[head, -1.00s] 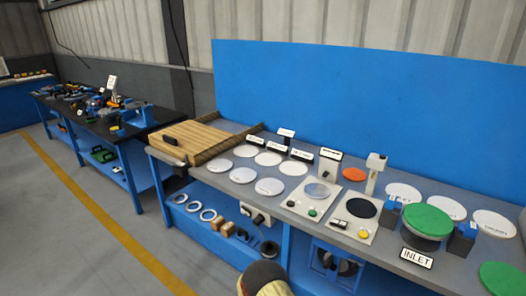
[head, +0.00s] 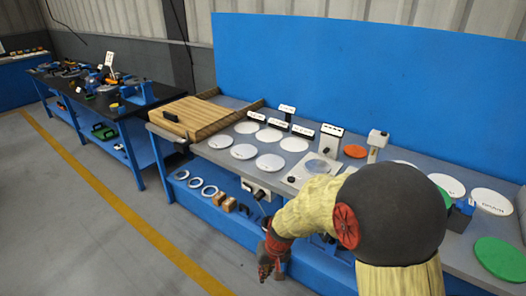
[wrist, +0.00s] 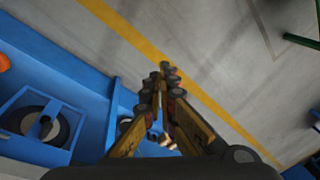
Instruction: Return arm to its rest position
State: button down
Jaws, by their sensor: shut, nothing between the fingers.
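My gripper (head: 265,270) hangs at the lower middle of the head view, in front of the blue workbench and below its top. In the wrist view my gripper (wrist: 164,72) has its fingertips together with nothing between them, over the floor beside the bench. My arm, with a yellow sleeve and a large dark joint, is bent across the right half of the head view. It hides part of the bench top, including the INLET sign and most of one green disc.
Rings (head: 195,183) lie on the lower shelf. A wooden board (head: 195,118) sits at the left end. The floor (head: 60,220) at left is clear.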

jog(key=s+d+r+t, duration=0.1)
jog(key=s+d+r, duration=0.5)
jog(key=r, duration=0.3)
jog(key=s+d+r+m+t+h, duration=0.1)
jog(key=s+d+r+t, duration=0.1)
jog(key=s+d+r, duration=0.4)
jog(key=s+d+r+m+t+h, duration=0.1)
jog(key=s+d+r, duration=0.5)
jog(key=s+r, duration=0.3)
notch_tip(320, 180, up, 4)
jog(key=shift+s+d+f+t, duration=0.1)
jog(key=shift+s+d+t, duration=0.2)
